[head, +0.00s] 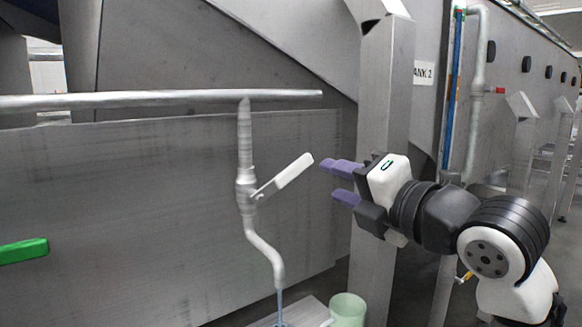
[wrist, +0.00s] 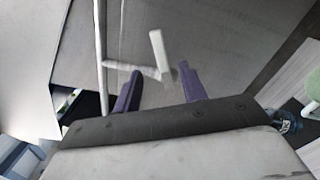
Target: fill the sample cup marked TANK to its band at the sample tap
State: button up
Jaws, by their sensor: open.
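The sample tap (head: 245,190) hangs from a horizontal pipe, with its bent spout pointing down. Its white lever (head: 292,177) slants up to the right; it also shows in the wrist view (wrist: 159,50). A thin bluish streak (head: 280,305) runs down below the spout and looks like water. My gripper (head: 330,181) is open and empty, just right of the lever's end. In the wrist view the lever appears between and beyond my fingertips (wrist: 161,72). A clear bluish object (wrist: 288,126) shows at the lower right, partly hidden. I see no cup marked TANK and no band.
A pale green container (head: 347,311) stands at the bottom by a grey ledge (head: 308,311); it is cut off at the wrist view's right edge (wrist: 313,84). A metal post (head: 384,110) rises behind my gripper. A green bar (head: 22,251) juts in at the left.

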aim_at(299, 170)
jog(key=p+x, duration=0.2)
jog(key=x, duration=0.9)
grip_shut()
